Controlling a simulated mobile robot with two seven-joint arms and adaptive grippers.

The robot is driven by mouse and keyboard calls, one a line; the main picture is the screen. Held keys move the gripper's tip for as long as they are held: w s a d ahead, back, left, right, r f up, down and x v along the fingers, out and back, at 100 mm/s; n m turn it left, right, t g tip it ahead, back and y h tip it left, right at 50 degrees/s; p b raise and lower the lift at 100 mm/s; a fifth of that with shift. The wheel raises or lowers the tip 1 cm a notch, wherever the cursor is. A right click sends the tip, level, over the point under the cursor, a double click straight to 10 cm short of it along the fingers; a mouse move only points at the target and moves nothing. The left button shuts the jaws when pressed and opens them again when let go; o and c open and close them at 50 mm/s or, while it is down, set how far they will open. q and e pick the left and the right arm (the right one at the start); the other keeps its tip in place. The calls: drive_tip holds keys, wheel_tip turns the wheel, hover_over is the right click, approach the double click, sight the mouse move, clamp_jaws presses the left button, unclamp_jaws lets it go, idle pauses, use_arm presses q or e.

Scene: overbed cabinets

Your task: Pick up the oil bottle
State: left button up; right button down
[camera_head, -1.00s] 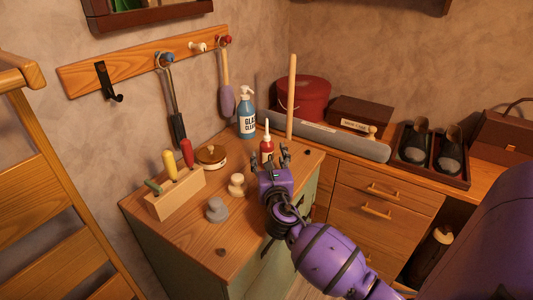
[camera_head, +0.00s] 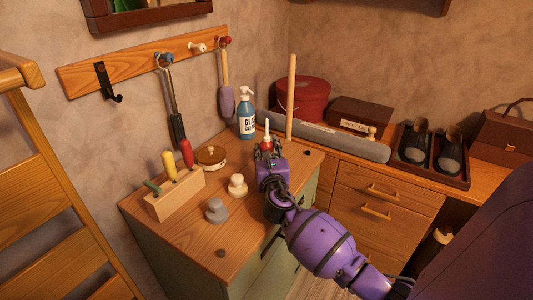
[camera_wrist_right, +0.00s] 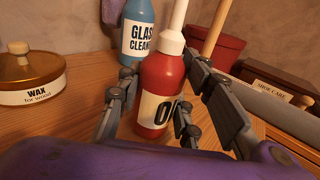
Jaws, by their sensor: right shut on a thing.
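The oil bottle (camera_wrist_right: 165,80) is red with a white nozzle and a pale label whose visible letter is "O". It stands upright on the wooden cabinet top, and its red shoulder and white nozzle (camera_head: 266,139) show in the head view. Part of the label is hidden by the right finger. My left gripper is not in view.
A blue glass cleaner bottle (camera_head: 246,118) stands just behind. A wax tin (camera_head: 211,157), pale knob (camera_head: 237,185), grey knob (camera_head: 216,210) and tool block (camera_head: 177,195) stand to the left. A wooden rod (camera_head: 291,98) and grey roll (camera_head: 325,138) are close on the right.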

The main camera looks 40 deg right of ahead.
sight(267, 141)
idle(0.3)
drive_tip(key=shift+r, duration=0.3)
drive_tip(key=r, duration=0.1)
drive_tip(key=r+p, duration=0.1)
drive_tip(key=r, duration=0.1)
drive_tip(key=shift+s+a+r, duration=0.2)
drive_tip(key=shift+r, duration=0.1)
drive_tip(key=s+a+r, duration=0.1)
drive_tip(key=r, duration=0.1)
drive_tip(key=s+r+p, duration=0.1)
drive_tip(key=r, duration=0.1)
drive_tip(key=s+a+r+p, duration=0.1)
drive_tip(key=s+r, duration=0.1)
drive_tip(key=shift+s+a, duration=0.1)
drive_tip(key=shift+a, duration=0.25)
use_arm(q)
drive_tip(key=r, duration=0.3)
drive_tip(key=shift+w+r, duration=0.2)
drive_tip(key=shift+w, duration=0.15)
use_arm(e)
drive_tip(key=s+a+r, duration=0.2)
drive_tip(key=s+a, duration=0.2)
drive_tip(key=s, duration=0.3)
drive_tip(key=shift+a+r, duration=0.4)
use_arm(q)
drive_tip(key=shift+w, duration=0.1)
